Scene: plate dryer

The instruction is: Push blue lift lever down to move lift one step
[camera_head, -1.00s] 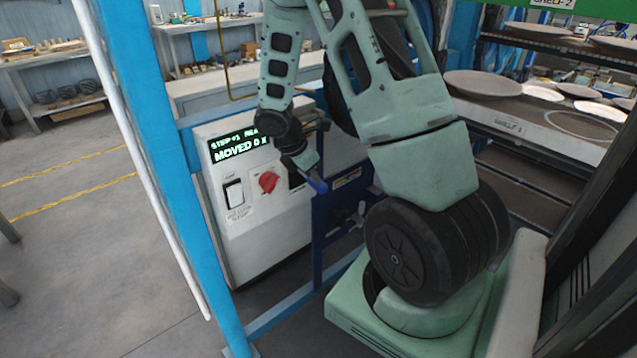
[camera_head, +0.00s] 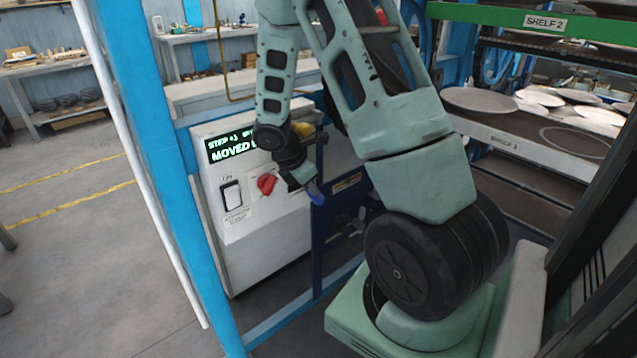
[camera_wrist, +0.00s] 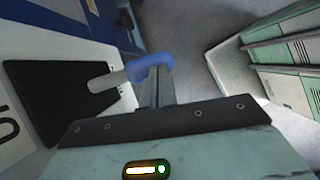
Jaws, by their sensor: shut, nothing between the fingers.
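The blue lift lever's handle (camera_head: 316,193) shows beside my gripper (camera_head: 300,178) at the right side of the white control box (camera_head: 262,242). In the wrist view the blue handle (camera_wrist: 150,66) sits on a pale shaft that comes out of a black slot plate (camera_wrist: 60,95). My gripper (camera_wrist: 158,86) is shut and empty, with its dark fingers against or just beside the handle; I cannot tell whether they touch. The display (camera_head: 232,146) reads "STEP +1" and "MOVED", with the rest hidden behind my arm.
A white rocker switch (camera_head: 231,194) and a red knob (camera_head: 267,184) are on the box left of my gripper. A blue post (camera_head: 165,180) stands in front at the left. Shelves with plates (camera_head: 480,100) are at the right. Open floor (camera_head: 80,240) lies at the left.

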